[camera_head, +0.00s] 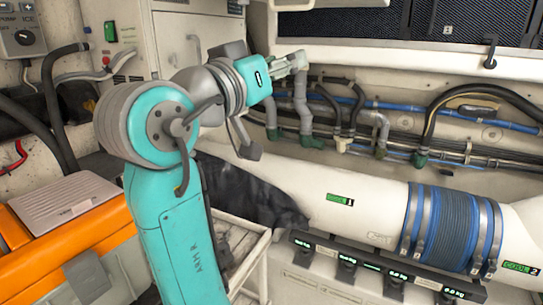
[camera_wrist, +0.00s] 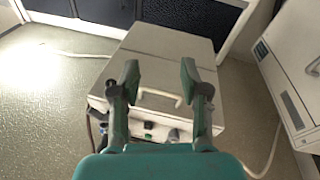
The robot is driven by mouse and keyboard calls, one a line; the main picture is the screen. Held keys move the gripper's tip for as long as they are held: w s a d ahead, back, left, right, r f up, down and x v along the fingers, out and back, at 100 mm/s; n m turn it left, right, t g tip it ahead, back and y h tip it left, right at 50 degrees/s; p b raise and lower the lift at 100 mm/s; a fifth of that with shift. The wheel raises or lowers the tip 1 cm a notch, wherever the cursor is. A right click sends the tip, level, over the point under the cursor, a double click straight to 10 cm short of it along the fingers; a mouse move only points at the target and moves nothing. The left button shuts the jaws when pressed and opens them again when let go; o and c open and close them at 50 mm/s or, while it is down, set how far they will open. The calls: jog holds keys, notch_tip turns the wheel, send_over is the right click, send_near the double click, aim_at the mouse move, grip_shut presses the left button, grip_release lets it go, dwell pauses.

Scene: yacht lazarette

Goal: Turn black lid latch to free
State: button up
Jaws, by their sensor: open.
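My gripper (camera_wrist: 160,74) is open and empty in the wrist view, with its two green fingers apart. Beyond it is a pale box (camera_wrist: 160,45) with a light handle (camera_wrist: 158,95) between the fingers; I see no contact, and the gap is hard to judge. Small dark fittings (camera_wrist: 150,126) on the box front are partly hidden by my gripper. In the head view, a black latch-like fitting (camera_head: 490,53) hangs at the front edge of the dark-panelled unit at the upper right. I cannot tell for sure whether it is the lid latch.
In the head view, hoses and pipes (camera_head: 375,120) run along the back wall. A wide white duct (camera_head: 375,210) with a blue ribbed sleeve (camera_head: 452,230) crosses the right side. An orange case (camera_head: 75,262) stands at the lower left.

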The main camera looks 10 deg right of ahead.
jog(key=w+f+n+t+y, duration=0.1)
jog(key=w+f+n+y, duration=0.1)
jog(key=f, duration=0.7)
jog(key=w+f+n+t+y, duration=0.2)
jog(key=w+f+n, duration=0.1)
jog(key=f, duration=0.6)
jog(key=shift+a+n+t, duration=0.25)
jog(key=shift+n+t, duration=0.05)
jog(key=shift+n, duration=0.4)
jog(key=shift+w, duration=0.1)
